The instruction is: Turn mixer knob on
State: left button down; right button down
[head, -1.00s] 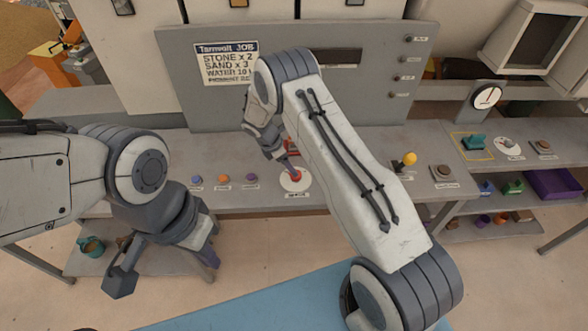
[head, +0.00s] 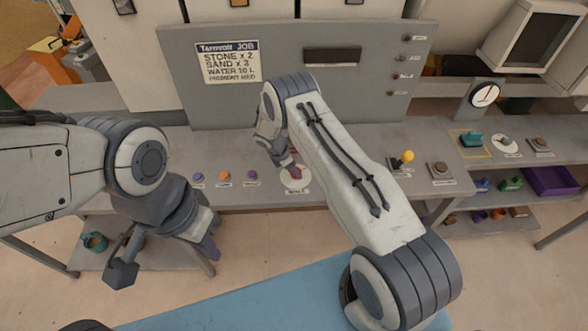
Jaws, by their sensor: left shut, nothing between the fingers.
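My left gripper (head: 165,254) is shut and empty, low in front of the counter at the left.
Several small coloured buttons (head: 224,175) lie left of the knob. A yellow-topped lever (head: 407,157) and a brown button (head: 439,168) stand to its right. A grey panel (head: 290,75) with a job sign (head: 228,62) rises behind. A gauge (head: 485,95) stands at right.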

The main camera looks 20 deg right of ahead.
jog(key=shift+f+b, duration=0.15)
jog(key=shift+b, duration=0.55)
jog(key=m+g+b, duration=0.1)
jog(key=m+b, duration=0.2)
jog(key=b, duration=0.1)
jog(key=m+g+y+b, duration=0.1)
jog(key=m+b, duration=0.2)
jog(key=b, duration=0.1)
jog(key=m+g+b, duration=0.1)
jog(key=m+b, duration=0.2)
jog(key=b, duration=0.2)
jog(key=shift+w+f+m, duration=0.1)
jog(key=shift+w+m, duration=0.2)
jog(key=m+g+y+b, duration=0.1)
jog(key=m+b, duration=0.1)
jog(key=m, duration=0.1)
jog(key=shift+d+m, duration=0.15)
jog(key=shift+m, duration=0.15)
jog(key=m, duration=0.1)
jog(key=m+y+b, duration=0.1)
jog(key=m, duration=0.1)
jog(key=m+y, duration=0.1)
jog(key=shift+w+d+r+m+g+b, duration=0.1)
jog(key=shift+r+m+g+b, duration=0.2)
jog(key=shift+g+b, duration=0.1)
jog(key=shift+c, duration=1.5)
grip_release()
jog(key=shift+r, duration=0.1)
